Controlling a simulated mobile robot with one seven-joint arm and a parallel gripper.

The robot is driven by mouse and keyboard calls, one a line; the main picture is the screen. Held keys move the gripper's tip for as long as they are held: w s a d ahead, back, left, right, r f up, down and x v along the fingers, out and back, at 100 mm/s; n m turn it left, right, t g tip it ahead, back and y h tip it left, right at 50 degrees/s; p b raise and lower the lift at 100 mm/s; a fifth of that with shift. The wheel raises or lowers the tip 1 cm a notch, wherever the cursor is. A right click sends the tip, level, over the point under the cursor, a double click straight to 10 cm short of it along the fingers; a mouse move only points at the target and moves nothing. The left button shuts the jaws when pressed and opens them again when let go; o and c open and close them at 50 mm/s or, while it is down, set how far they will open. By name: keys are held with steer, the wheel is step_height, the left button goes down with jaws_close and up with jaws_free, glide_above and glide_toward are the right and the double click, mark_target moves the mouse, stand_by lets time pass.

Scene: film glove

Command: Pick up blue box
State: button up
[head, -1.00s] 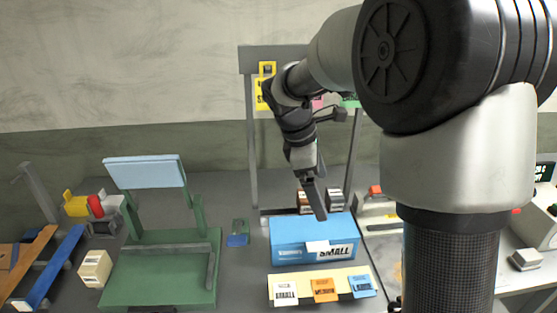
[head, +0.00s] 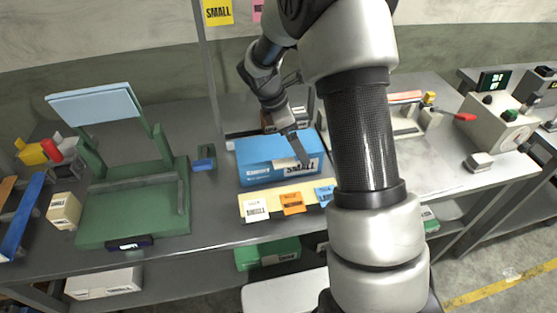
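A large blue box (head: 262,164) with a white SMALL label sits on the grey table, behind a pale strip with small cards. My gripper (head: 300,158) comes down over the box's right part, and its finger overlaps the front face and label in the picture. From this view I cannot tell whether it touches the box. Only one finger shows clearly, so its opening is hidden. A smaller blue piece (head: 204,164) lies on the table left of the box.
A green stand (head: 132,215) with a light blue panel (head: 95,104) stands at the left. A pale strip (head: 270,203) with white, orange and blue cards lies in front of the box. A control box (head: 497,125) stands at the right. A green box (head: 267,253) sits below the table.

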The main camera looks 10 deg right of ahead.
steer(key=x, duration=0.4)
steer(key=shift+s+d, duration=0.35)
steer(key=shift+d, duration=0.05)
steer(key=shift+d+f, duration=0.15)
steer(key=shift+f, duration=0.3)
steer(key=c, duration=1.1)
